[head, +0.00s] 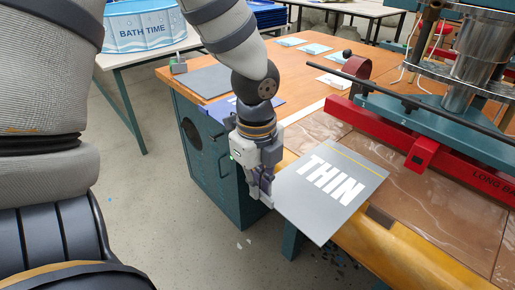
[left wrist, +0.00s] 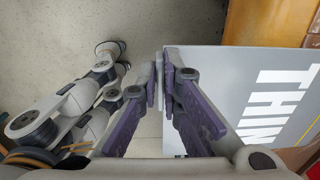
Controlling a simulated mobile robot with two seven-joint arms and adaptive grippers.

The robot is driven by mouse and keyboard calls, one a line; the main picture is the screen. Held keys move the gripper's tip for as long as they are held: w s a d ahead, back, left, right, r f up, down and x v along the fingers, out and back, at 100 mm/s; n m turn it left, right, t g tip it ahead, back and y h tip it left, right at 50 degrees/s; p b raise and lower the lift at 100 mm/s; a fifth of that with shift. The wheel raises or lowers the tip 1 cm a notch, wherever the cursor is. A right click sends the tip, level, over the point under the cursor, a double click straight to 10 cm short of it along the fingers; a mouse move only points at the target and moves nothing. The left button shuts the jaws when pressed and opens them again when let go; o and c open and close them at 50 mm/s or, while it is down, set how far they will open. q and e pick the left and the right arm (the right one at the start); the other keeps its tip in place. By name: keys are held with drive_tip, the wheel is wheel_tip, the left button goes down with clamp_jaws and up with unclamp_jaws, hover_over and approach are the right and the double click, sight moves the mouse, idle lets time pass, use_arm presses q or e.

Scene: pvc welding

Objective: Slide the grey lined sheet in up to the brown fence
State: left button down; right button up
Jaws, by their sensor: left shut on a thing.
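The grey sheet (head: 332,192), marked THIN and with a yellow line along its far side, lies partly over the tan rounded front edge of the bench and partly on the brown marbled top. My left gripper (head: 266,200) is shut on its left edge, which overhangs the floor. In the left wrist view the fingers (left wrist: 165,85) pinch the sheet (left wrist: 215,75) at that edge. A small brown block (head: 380,216) sits against the sheet's right side; I cannot tell whether it is the fence. My right gripper is not in view.
A red bar (head: 440,160) marked LONG and a teal press frame (head: 400,115) stand beyond the sheet. A long dark rod (head: 375,85) sticks out over the bench. A teal cabinet (head: 215,155) with an orange-brown top stands behind my gripper, with a blue sheet (head: 222,108) on it.

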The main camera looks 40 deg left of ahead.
sight(310, 160)
use_arm(q)
drive_tip(key=w, duration=0.1)
drive_tip(key=w+f+b, duration=0.1)
drive_tip(key=w, duration=0.1)
drive_tip(key=w+f, duration=0.1)
drive_tip(key=w, duration=0.1)
drive_tip(key=shift+d+f, duration=0.2)
drive_tip(key=shift+d, duration=0.05)
drive_tip(key=w+b, duration=0.1)
drive_tip(key=w, duration=0.2)
drive_tip(key=w+f+b, duration=0.1)
drive_tip(key=w, duration=0.3)
drive_tip(key=w+d+b, duration=0.1)
drive_tip(key=w, duration=0.3)
drive_tip(key=shift+w+f, duration=0.15)
drive_tip(key=shift+w, duration=0.1)
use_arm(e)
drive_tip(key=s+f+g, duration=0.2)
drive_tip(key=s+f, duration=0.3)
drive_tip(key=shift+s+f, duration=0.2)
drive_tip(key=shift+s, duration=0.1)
use_arm(q)
drive_tip(key=shift+f, duration=0.35)
drive_tip(key=shift+w+r, duration=0.1)
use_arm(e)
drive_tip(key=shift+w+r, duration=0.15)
use_arm(q)
drive_tip(key=c, duration=1.7)
unclamp_jaws()
